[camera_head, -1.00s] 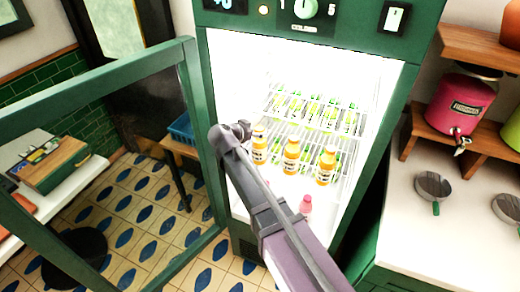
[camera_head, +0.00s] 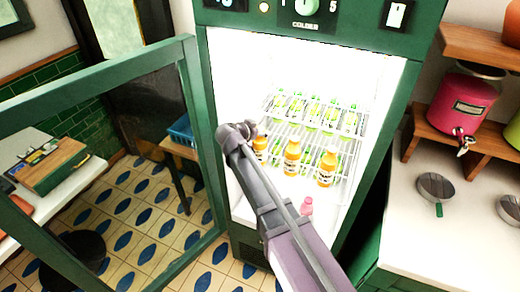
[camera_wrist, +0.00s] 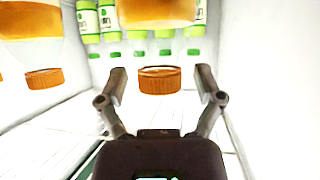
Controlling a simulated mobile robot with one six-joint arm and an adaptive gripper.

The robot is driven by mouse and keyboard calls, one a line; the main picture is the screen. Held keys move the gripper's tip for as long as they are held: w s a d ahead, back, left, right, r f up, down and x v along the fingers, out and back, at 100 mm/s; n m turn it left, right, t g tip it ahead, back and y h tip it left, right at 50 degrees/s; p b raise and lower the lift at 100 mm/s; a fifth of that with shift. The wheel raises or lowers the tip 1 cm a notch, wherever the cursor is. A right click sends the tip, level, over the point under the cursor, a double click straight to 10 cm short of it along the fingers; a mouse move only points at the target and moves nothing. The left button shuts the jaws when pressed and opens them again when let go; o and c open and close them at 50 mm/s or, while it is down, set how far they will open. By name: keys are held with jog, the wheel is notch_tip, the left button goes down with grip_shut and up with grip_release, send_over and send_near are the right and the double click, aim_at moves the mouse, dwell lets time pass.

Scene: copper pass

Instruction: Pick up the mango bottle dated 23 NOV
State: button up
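Three orange bottles stand in a row on a wire shelf of the lit fridge: left (camera_head: 261,148), middle (camera_head: 292,157) and right (camera_head: 327,169). Their dates are not readable in either view. My gripper (camera_wrist: 162,76) is open, with its fingers apart. In the head view my gripper (camera_head: 246,130) is beside the left bottle, partly hidden by my arm. The wrist view looks upside down. It shows an orange cap (camera_wrist: 160,81) between the finger directions, apart from both fingers, and another orange-capped bottle (camera_wrist: 45,78) to the left.
Green-labelled bottles (camera_head: 314,112) stand in a row behind. A pink-capped bottle (camera_head: 307,206) is lower in front. The green-framed fridge door (camera_head: 193,120) is open at left. A counter with pans (camera_head: 437,187) is at right.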

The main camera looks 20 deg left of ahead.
grip_shut()
jog(key=shift+r, duration=0.2)
jog(key=shift+r+p, duration=1.65)
jog(key=shift+p, duration=0.25)
jog(key=s+r+p, duration=0.1)
jog(key=s, duration=1.5)
jog(key=shift+d+r, duration=0.15)
jog(key=shift+d, duration=0.05)
